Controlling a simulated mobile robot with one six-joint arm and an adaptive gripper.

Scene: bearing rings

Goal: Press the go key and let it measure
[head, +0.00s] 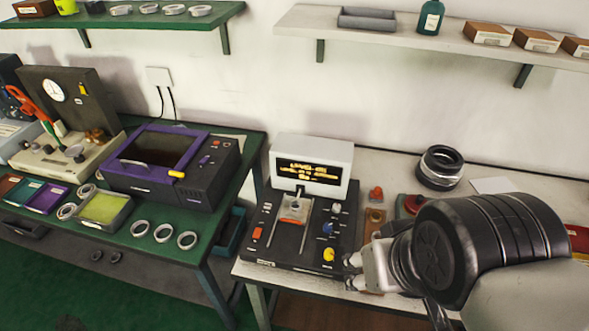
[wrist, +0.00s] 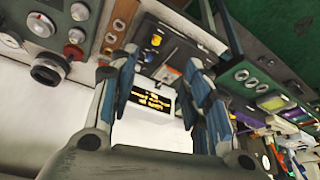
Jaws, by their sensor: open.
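The measuring device (head: 285,262) has a black panel and a white display box (head: 340,150) with lit amber text too blurred to read. Its panel bears an orange-red key (head: 257,233), a yellow knob or key (head: 328,255) and a blue one (head: 328,228). I cannot read which is the go key. A grey and orange fixture (head: 294,209) sits mid-panel; I cannot tell if a ring is on it. My gripper (head: 353,273) is open and empty, at the panel's right front edge. In the wrist view my fingers (wrist: 165,85) frame the display (wrist: 150,100).
The green bench (head: 225,190) at left holds a purple-framed machine (head: 165,165), a yellow-green tray (head: 103,208) and several rings (head: 163,233). Shelves hang above. A gap separates the benches.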

